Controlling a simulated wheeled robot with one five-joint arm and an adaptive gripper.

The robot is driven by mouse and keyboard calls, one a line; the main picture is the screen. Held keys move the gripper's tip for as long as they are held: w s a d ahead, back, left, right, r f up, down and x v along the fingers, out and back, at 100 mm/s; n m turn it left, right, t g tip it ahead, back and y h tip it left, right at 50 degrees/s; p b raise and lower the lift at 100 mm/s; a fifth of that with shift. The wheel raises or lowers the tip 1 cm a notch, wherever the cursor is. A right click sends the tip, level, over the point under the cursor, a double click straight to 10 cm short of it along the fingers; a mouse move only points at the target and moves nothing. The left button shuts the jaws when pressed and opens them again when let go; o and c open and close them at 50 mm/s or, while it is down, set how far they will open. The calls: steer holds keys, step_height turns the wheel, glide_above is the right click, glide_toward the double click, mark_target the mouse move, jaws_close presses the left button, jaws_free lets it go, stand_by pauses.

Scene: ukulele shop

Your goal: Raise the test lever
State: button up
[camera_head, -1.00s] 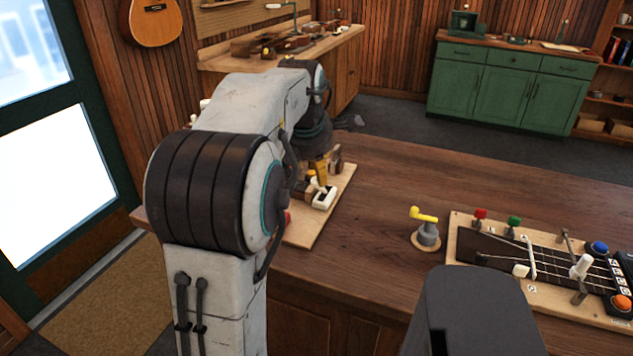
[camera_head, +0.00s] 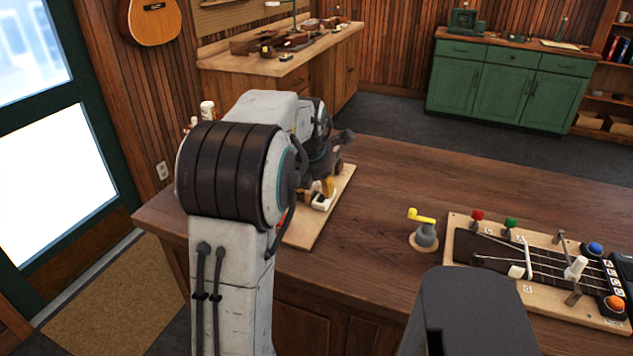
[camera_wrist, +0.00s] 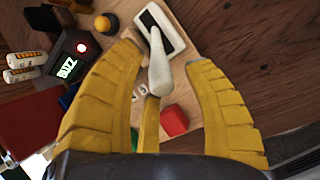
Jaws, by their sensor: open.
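A white lever (camera_wrist: 158,75) with a rounded tip rises from a black plate with a white frame (camera_wrist: 170,28) on a light wooden board. I take it as the test lever; no label on it is readable. The white lever plate (camera_head: 322,203) shows just below the gripper.
To the right stand a yellow-handled crank (camera_head: 424,232) and a fretboard rig (camera_head: 540,275). The counter between is clear.

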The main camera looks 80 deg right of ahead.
steer(key=shift+d+f, duration=0.2)
steer(key=shift+f, duration=0.2)
jaws_close()
stand_by(0.4)
